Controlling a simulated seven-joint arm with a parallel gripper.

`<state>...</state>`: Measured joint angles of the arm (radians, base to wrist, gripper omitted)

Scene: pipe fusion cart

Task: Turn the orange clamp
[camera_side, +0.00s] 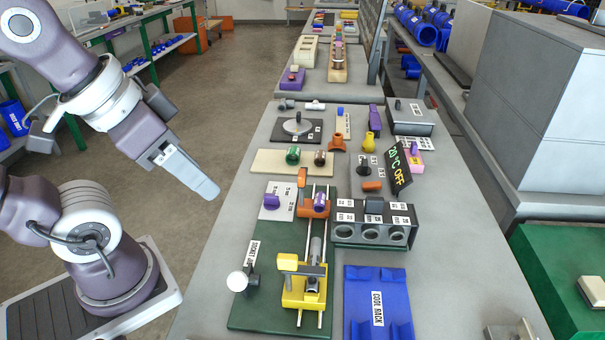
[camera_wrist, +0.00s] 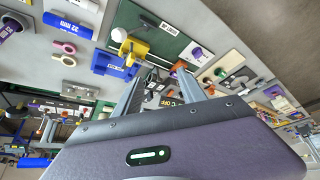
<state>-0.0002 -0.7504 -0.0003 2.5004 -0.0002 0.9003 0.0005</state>
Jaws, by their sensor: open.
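An orange clamp (camera_side: 305,208) with an upright orange lever grips a purple fitting at the far end of the twin rails on the green base (camera_side: 265,312). It also shows in the wrist view (camera_wrist: 178,66), just beyond the fingers. My gripper (camera_side: 205,187) is raised to the left of the bench, apart from the clamp. In the wrist view my gripper (camera_wrist: 160,82) has its two fingers spread, with nothing held between them.
A blue cool rack (camera_side: 358,292) and a grey block with round sockets (camera_side: 372,232) stand right of the rails. A white-knobbed lever (camera_side: 238,281) rises at the base's left.

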